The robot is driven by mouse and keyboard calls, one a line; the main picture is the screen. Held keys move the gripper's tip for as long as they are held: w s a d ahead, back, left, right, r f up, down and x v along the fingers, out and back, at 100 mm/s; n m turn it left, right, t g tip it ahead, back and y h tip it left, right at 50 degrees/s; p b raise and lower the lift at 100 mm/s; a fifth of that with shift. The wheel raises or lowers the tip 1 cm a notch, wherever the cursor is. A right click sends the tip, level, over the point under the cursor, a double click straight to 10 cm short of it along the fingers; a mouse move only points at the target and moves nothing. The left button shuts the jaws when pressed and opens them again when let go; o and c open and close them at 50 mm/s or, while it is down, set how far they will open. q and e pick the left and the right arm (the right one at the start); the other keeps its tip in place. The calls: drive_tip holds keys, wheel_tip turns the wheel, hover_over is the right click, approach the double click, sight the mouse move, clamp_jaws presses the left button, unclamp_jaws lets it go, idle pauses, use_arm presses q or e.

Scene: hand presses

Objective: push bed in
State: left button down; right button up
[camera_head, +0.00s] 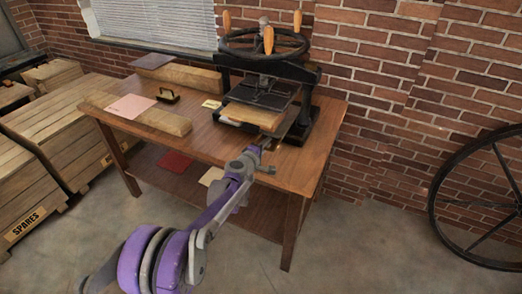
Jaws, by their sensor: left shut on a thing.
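The black hand press (309,92) stands on the right part of the wooden table, with a wheel (291,48) and upright wooden handles on top. Its bed, with a pale wooden front part (253,116), extends toward the front of the table below the dark plate (262,97). My left gripper (270,158) is at the table's front edge, near and in front of the bed. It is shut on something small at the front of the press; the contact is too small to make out. My right gripper is not in view.
The table (215,146) also holds a wooden board with a pink sheet (130,107), a black-handled tool (169,96) and another board (185,76) behind. Crates (40,150) stand at left. A large wheel (480,200) leans by the brick wall at right.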

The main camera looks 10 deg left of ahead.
use_arm(q)
drive_tip(key=shift+w+d, duration=0.15)
drive_tip(key=shift+w, duration=0.3)
drive_tip(key=c, duration=0.9)
unclamp_jaws()
drive_tip(key=p+v, duration=0.1)
drive_tip(key=v, duration=1)
